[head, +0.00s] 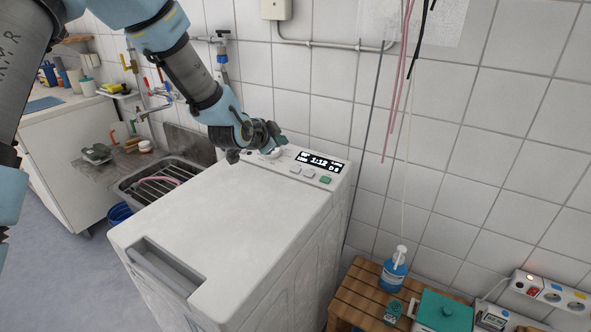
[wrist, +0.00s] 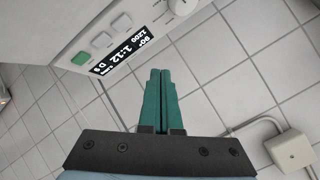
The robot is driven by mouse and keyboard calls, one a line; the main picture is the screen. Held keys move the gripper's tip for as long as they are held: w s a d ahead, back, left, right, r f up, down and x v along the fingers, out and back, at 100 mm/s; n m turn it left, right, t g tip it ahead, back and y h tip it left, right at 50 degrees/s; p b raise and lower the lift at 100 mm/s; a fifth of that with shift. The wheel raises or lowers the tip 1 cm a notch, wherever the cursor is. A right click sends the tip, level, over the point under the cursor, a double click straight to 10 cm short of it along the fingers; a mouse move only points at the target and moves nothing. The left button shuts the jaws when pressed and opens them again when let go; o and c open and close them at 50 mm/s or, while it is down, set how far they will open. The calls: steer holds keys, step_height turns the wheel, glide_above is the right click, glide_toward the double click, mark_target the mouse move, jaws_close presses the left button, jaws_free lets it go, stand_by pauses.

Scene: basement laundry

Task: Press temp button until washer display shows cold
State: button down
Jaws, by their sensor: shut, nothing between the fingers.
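The washer (head: 225,220) is a white top-loader with a control panel at its back edge. Its black display (head: 320,162) reads 1:12; in the wrist view the display (wrist: 122,52) also seems to show 90° and 1200. In front of it sit two grey buttons (head: 309,174) and a green button (head: 326,180); the grey ones (wrist: 121,22) and the green one (wrist: 81,58) also show in the wrist view. Their labels are unreadable, so I cannot tell which is temp. My gripper (head: 282,141), with green fingers (wrist: 161,72), is shut and empty, above the panel's left part near the dial (wrist: 182,6), apart from the buttons.
A tiled wall (head: 440,130) stands close behind the washer. A sink (head: 165,180) is at left. A wooden stand (head: 360,290) with a blue bottle (head: 393,270) and a green-lidded container (head: 443,312) is at right. Cords hang on the wall. The washer's lid is clear.

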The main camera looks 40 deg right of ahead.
steer(key=shift+s+d, duration=0.4)
steer(key=shift+d, duration=0.15)
steer(key=b, duration=0.4)
glide_above(296, 170)
steer(key=a, duration=0.3)
step_height(296, 170, down, 7)
steer(key=shift+s+d+r, duration=0.15)
steer(key=shift+d+f+b, duration=0.25)
steer(key=shift+f+b, duration=0.3)
steer(key=shift+f, duration=0.3)
steer(key=shift+f, duration=0.1)
stand_by(0.6)
steer(key=shift+d+f+b, duration=0.15)
steer(key=shift+f+b, duration=0.15)
steer(key=shift+b, duration=0.3)
